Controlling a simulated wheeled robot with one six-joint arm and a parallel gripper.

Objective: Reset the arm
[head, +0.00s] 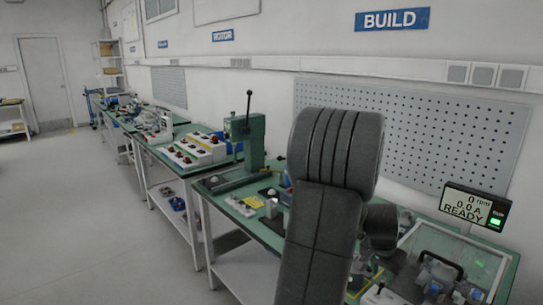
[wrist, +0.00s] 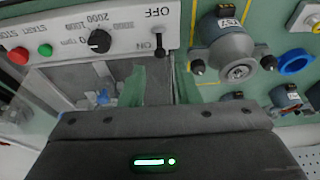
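My arm (head: 325,200) rises in the front of the head view, its dark links folded upright over the green bench. My gripper's dark body (wrist: 160,135) fills the bottom of the wrist view, with a lit green light strip. Right of the panel a grey motor unit (wrist: 232,52) sits inside yellow lines.
A clear-walled test enclosure (head: 455,250) stands at the bench's right end, beside a display (head: 475,205) reading 0 rpm, 0.0 A, READY. A green lever press (head: 245,140) stands behind left of my arm. A blue ring (wrist: 291,61) lies near the motor. The floor (head: 80,220) at left is clear.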

